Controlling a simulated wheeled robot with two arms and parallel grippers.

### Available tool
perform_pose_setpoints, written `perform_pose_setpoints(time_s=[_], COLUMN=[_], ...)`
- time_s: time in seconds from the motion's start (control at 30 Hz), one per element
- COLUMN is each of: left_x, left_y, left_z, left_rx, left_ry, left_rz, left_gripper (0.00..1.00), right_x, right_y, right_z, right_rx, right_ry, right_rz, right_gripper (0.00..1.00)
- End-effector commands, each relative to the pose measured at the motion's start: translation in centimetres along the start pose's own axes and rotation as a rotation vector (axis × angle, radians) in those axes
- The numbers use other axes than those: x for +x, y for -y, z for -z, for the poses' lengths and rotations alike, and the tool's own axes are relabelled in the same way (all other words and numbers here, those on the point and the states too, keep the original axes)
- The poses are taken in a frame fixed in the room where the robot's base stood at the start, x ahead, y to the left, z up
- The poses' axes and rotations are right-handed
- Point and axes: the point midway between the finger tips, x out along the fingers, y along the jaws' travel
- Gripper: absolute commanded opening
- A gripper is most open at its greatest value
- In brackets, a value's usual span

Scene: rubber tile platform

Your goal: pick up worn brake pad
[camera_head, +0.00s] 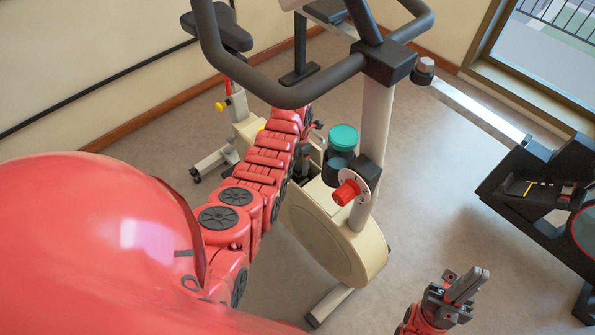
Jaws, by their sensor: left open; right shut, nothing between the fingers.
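My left arm reaches away over the exercise bike's cream housing (333,232). My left gripper (304,163) is at the far end of this arm, low beside the teal-lidded round container (342,140). It is open, but my own arm hides most of it. I cannot make out a worn brake pad anywhere; it may be hidden behind my arm or inside the housing. My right gripper (466,286) is at the lower right, above the floor and well apart from the bike. Its fingers are together and empty.
The bike's dark handlebar (290,93) arches over my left arm. A red knob (346,192) sticks out from the post (375,125). A grey rail (470,110) leads to a black frame (530,180) at the right. Floor (440,190) between them is clear.

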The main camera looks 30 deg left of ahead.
Motion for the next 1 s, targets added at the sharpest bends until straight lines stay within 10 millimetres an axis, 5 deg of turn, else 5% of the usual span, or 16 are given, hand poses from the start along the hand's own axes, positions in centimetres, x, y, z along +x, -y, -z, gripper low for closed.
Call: perform_pose_setpoints(time_s=[0.47,0.9,1.0], left_x=[1.39,1.36,1.36], left_y=[0.04,0.05,0.04], left_z=[0.11,0.08,0.08], left_rx=[0.000,0.000,0.000], left_ry=[-0.001,-0.001,-0.001], left_rz=[0.001,0.000,0.000], left_gripper=[0.80,0.01,0.00], right_x=[-0.24,-0.24,-0.23], right_y=[0.01,0.01,0.01], right_z=[-0.04,-0.04,-0.04], right_rx=[0.000,0.000,0.000], right_ry=[0.000,0.000,0.000], right_rz=[0.000,0.000,0.000], right_gripper=[0.00,0.00,0.00])
